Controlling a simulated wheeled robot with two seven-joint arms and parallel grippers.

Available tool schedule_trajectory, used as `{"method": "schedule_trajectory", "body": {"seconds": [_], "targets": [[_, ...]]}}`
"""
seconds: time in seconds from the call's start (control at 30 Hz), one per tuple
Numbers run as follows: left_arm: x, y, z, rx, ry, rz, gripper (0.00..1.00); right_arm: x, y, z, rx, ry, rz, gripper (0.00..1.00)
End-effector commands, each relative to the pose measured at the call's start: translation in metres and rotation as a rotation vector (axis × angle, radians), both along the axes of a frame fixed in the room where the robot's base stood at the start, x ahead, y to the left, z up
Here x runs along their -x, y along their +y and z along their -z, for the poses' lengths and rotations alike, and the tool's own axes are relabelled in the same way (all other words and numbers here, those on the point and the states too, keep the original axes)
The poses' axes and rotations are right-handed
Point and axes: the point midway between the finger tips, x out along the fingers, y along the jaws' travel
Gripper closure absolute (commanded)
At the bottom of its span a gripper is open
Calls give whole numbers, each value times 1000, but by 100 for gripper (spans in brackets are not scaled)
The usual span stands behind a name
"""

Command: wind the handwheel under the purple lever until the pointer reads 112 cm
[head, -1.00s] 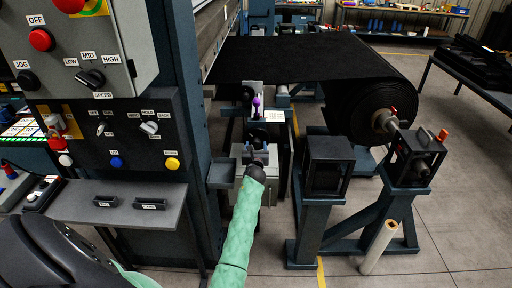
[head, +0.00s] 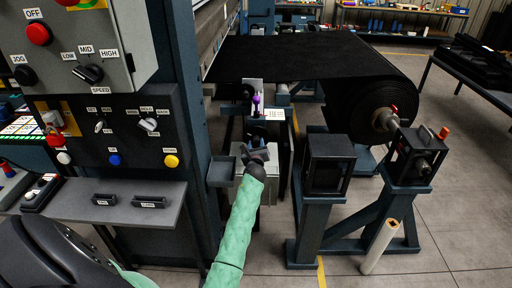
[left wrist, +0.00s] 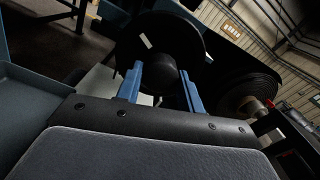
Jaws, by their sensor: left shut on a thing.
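The purple lever (head: 256,99) stands upright on the press frame in the head view. A small white label (head: 275,114) is beside it; its marks and any pointer are too small to read. Below the lever is the dark handwheel (left wrist: 178,38), mostly hidden in the head view by my left gripper (head: 257,152). In the left wrist view the wheel is a black disc with a white mark, and the two blue fingers of my left gripper (left wrist: 160,88) are shut on its dark hub. My right gripper is not in view.
A control panel (head: 135,125) with knobs and a shelf (head: 100,205) stand at left. A small grey tray (head: 221,172) is beside my left wrist. A large black roll (head: 370,105) and its stand (head: 310,215) are at right.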

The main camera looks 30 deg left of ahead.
Motion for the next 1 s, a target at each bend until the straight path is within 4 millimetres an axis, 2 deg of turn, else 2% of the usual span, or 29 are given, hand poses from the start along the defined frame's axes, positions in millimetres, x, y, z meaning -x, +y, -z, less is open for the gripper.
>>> {"method": "schedule_trajectory", "body": {"seconds": [0.47, 1.0], "targets": [[0, -1, 2, 384, -236, 1, 85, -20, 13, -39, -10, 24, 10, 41], [-1, -1, 1, 823, -505, 1, 85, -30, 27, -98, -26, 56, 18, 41]]}}
